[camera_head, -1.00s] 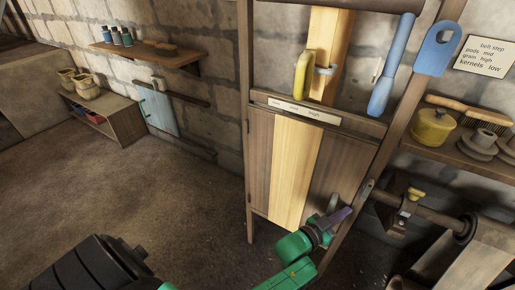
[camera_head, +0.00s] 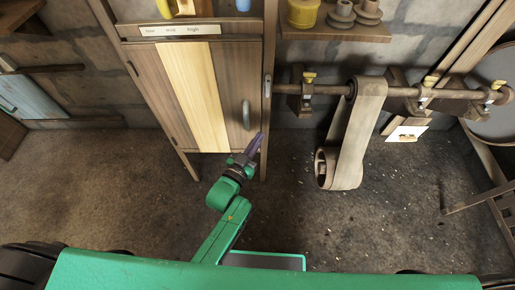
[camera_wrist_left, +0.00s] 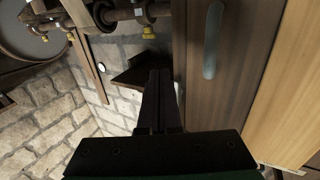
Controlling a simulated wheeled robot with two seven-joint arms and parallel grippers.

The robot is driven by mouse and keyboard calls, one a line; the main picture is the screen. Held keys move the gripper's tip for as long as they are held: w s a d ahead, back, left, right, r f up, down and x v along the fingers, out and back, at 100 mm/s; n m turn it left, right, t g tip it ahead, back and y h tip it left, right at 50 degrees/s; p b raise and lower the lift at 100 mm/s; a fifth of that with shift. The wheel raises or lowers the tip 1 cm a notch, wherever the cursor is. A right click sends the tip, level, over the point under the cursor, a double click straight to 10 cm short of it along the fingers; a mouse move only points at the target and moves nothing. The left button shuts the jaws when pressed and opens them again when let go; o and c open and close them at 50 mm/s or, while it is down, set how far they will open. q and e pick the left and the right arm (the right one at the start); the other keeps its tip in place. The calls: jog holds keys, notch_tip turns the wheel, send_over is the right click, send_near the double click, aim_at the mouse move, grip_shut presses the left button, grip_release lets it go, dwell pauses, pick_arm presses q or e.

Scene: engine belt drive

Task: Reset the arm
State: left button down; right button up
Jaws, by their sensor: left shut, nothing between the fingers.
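My left arm is green and reaches up from the bottom in the head view. Its dark purple gripper (camera_head: 256,145) is shut and empty, just in front of the lower right part of a wooden cabinet (camera_head: 228,80). In the left wrist view the two dark fingers (camera_wrist_left: 160,85) lie together with nothing between them. The cabinet's grey handle (camera_head: 246,115) is a little above the fingertips in the head view; it also shows in the left wrist view (camera_wrist_left: 212,40), beside the fingers and apart from them. My right gripper is not in view.
A belt (camera_head: 357,130) hangs in a loop from a horizontal shaft (camera_head: 410,91) right of the cabinet. A shelf (camera_head: 335,32) with a yellow pot (camera_head: 302,12) is above. A wooden frame stands at the far right. The floor (camera_head: 100,190) is mostly clear.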

pick_arm(q)
jog(key=s, duration=0.3)
jog(key=shift+s+d, duration=0.15)
jog(key=shift+s, duration=0.05)
